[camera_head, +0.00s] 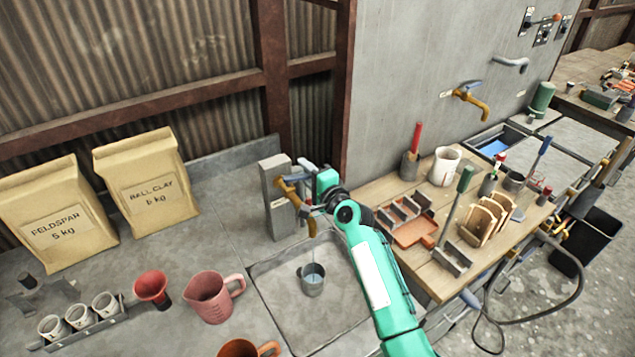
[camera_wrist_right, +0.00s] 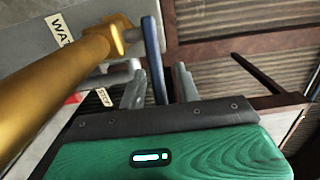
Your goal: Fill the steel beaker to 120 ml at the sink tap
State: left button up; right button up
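The steel beaker (camera_head: 313,282) stands upright in the sink basin (camera_head: 275,297), under the spout of the brass tap (camera_head: 290,190). A thin pale streak, seemingly water, runs from the spout into the beaker. The level inside and any marks are too small to read. My right gripper (camera_head: 306,168) is at the tap. In the right wrist view the brass spout (camera_wrist_right: 70,85) fills the left side. The gripper's two grey fingers (camera_wrist_right: 160,82) are apart, with the tap's blue lever (camera_wrist_right: 153,60) between them; I cannot tell whether they touch it. My left gripper is not in view.
A pink jug (camera_head: 211,298), a red funnel (camera_head: 152,287) and a rack of small cups (camera_head: 82,328) stand left of the sink. Two paper sacks (camera_head: 147,180) stand behind. A wooden bench (camera_head: 425,270) with tools is to the right. My right forearm crosses the sink's right side.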

jog(key=b+v, duration=0.3)
jog(key=v, duration=1)
jog(key=shift+s+d, duration=0.15)
jog(key=shift+s, duration=0.05)
dwell(2.6)
